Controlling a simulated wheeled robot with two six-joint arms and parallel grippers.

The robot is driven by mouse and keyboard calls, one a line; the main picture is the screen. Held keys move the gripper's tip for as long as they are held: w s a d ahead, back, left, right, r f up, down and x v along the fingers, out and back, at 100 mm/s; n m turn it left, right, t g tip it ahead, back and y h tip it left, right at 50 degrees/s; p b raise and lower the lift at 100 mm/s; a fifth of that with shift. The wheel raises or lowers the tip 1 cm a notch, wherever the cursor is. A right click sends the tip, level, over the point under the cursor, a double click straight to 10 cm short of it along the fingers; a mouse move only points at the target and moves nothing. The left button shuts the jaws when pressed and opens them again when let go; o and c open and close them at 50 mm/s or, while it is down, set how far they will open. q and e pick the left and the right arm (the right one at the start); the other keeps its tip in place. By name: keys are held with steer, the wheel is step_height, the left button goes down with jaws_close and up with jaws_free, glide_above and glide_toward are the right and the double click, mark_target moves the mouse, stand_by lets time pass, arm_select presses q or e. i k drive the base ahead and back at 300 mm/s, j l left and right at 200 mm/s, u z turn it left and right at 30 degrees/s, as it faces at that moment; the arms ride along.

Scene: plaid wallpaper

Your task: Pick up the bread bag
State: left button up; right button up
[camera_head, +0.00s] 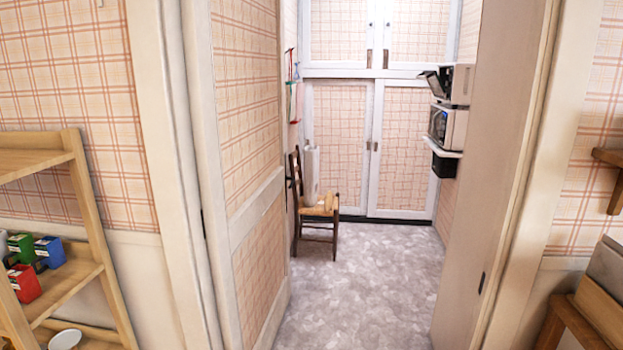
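I see nothing that I can clearly identify as the bread bag. A tall whitish object (311,176) stands on the seat of a wooden chair (319,210) beyond the doorway, but it is too small to tell what it is. Neither of my grippers shows in the head view.
An open plaid-panelled door (250,150) stands on the doorway's left. Grey floor (360,290) beyond is clear right of the chair. A wooden shelf (75,285) with small boxes (25,284) is at left. Appliances (448,127) sit on a wall shelf; wooden furniture (600,308) is at right.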

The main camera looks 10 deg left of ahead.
mark_target(310, 153)
steer(key=u, duration=0.5)
steer(key=i+l+u, duration=0.1)
steer(key=u, duration=0.4)
steer(key=i+l+u, duration=0.1)
steer(key=u, duration=0.9)
steer(key=i+l+u, duration=0.1)
steer(key=l+u, duration=0.7)
steer(key=l, duration=1.2)
steer(key=i+l, duration=0.1)
steer(key=l, duration=2.4)
steer(key=k+l+u, duration=0.1)
steer(key=l, duration=1.15)
steer(key=l+z, duration=0.1)
steer(key=l, duration=0.85)
steer(key=i+l+z, duration=0.1)
steer(key=l, duration=0.8)
steer(key=l+z, duration=0.2)
steer(key=z, duration=0.3)
steer(key=i+l+z, duration=0.1)
steer(key=z, duration=0.35)
steer(key=i+l+z, duration=0.1)
steer(key=l+z, duration=0.2)
steer(key=z, duration=0.2)
